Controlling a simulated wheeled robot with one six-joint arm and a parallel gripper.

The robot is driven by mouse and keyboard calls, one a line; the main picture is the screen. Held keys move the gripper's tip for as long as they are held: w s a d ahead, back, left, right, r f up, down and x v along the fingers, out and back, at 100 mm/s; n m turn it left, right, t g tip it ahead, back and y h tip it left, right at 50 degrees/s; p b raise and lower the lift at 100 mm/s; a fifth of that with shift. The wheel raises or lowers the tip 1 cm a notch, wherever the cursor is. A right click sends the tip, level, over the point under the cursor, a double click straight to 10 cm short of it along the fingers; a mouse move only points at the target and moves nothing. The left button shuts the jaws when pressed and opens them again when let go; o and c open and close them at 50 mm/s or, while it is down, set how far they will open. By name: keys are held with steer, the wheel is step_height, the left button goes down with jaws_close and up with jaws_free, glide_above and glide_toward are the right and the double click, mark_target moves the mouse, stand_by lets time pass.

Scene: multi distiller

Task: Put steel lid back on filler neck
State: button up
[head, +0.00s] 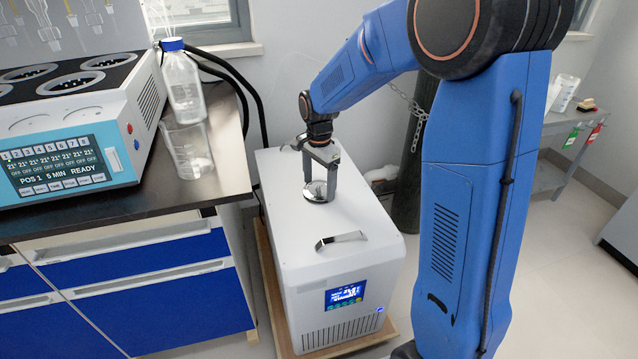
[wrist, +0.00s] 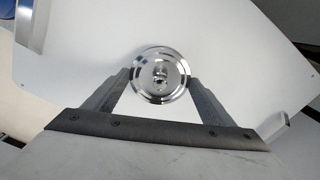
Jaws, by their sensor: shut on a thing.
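The steel lid is a round shiny disc with a small knob in its middle. In the wrist view the lid (wrist: 160,90) sits between the two fingertips of my gripper (wrist: 160,82). In the head view my gripper (head: 320,183) points down over the white chiller's top, shut on the lid (head: 316,191). The lid is at or just above the top surface; I cannot tell whether it touches. The filler neck is not visible; anything under the lid is hidden by it.
The white chiller (head: 345,262) stands on a wooden base, with a metal handle (head: 341,239) on its top. At left, a dark bench (head: 150,195) holds a heating unit (head: 75,150), a blue-capped bottle (head: 183,85) and a beaker (head: 188,150). A chained dark cylinder (head: 411,170) stands behind.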

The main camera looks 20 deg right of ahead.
steer(key=shift+f, duration=0.5)
steer(key=o, duration=1.2)
step_height(320, 180, up, 17)
steer(key=shift+r, duration=0.15)
steer(key=s+d+r+n+t, duration=0.15)
steer(key=s+n, duration=0.25)
steer(key=s, duration=0.5)
steer(key=s+d+r+n+t, duration=0.1)
steer(key=s+d+n, duration=0.2)
steer(key=s, duration=0.7)
steer(key=s+f+n, duration=0.2)
steer(key=s, duration=0.2)
steer(key=s+d+f+n+t, duration=0.1)
steer(key=s+f+n, duration=0.1)
steer(key=s, duration=0.3)
steer(key=s+d+f+n+t, duration=0.1)
steer(key=s+f+n, duration=0.1)
steer(key=s, duration=0.3)
steer(key=shift+s+d, duration=0.2)
steer(key=shift+d, duration=0.05)
